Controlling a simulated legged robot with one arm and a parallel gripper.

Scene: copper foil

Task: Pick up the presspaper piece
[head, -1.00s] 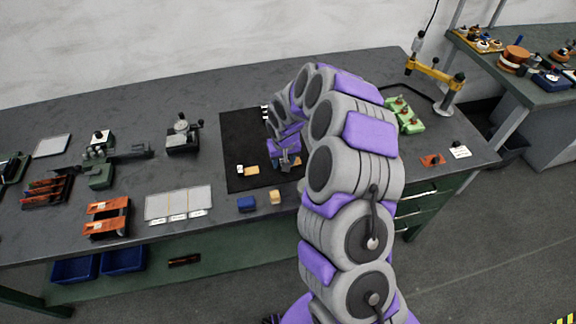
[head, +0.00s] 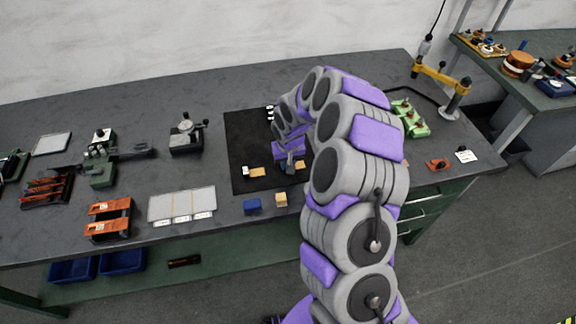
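A small flat tan piece (head: 257,172), which looks like presspaper, lies on the front part of the black mat (head: 240,150). A second small tan piece (head: 300,165) shows at the right side of my gripper (head: 289,167), partly hidden by it. I cannot tell which of the two is the presspaper piece. My gripper points down low over the front right of the mat, right of the first tan piece and beside the second. The gripper is too small in view to tell whether its fingers are open or whether it touches anything.
A pale tray (head: 182,204), orange racks (head: 108,218) and a dark device (head: 186,134) are to the left. Green fixtures (head: 410,117) and a yellow-armed stand (head: 441,77) are right of my arm.

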